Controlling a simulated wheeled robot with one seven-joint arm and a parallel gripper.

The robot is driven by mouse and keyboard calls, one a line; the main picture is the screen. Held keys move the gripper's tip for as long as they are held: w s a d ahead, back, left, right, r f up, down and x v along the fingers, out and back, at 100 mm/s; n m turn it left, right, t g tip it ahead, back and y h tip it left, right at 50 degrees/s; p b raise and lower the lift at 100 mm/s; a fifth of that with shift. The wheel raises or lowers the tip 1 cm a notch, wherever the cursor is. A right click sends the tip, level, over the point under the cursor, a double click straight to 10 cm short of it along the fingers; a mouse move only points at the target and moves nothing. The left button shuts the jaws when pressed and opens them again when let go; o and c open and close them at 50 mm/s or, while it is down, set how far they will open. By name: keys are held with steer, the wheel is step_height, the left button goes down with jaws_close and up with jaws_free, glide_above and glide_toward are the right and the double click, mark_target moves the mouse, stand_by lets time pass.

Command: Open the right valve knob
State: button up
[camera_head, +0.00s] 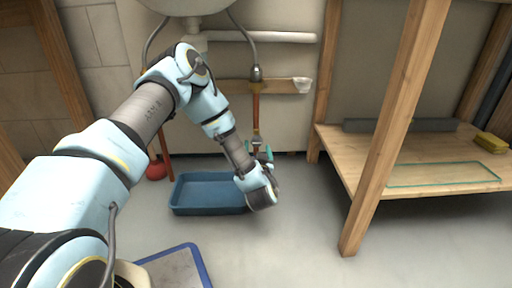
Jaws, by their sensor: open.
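The right pipe is a copper pipe (256,105) running down the wall below a grey flexible hose. A small valve with a teal knob (268,150) sits near its lower end, partly hidden by my wrist. My gripper (268,163) is at this knob, in front of and just below it in the picture. It is open. Its fingertips are small and mostly hidden behind the wrist, so I cannot tell whether they touch the knob or stand around it.
A blue tray (208,204) lies on the floor below the pipes. A wooden shelf (425,170) with an upright post (392,130) stands at right, holding a yellow sponge (491,142). Open floor lies between tray and post.

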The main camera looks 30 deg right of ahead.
mark_target(257, 142)
steer(key=shift+b+x, duration=0.9)
steer(key=shift+x, duration=1.4)
steer(key=shift+d, duration=0.1)
jaws_close()
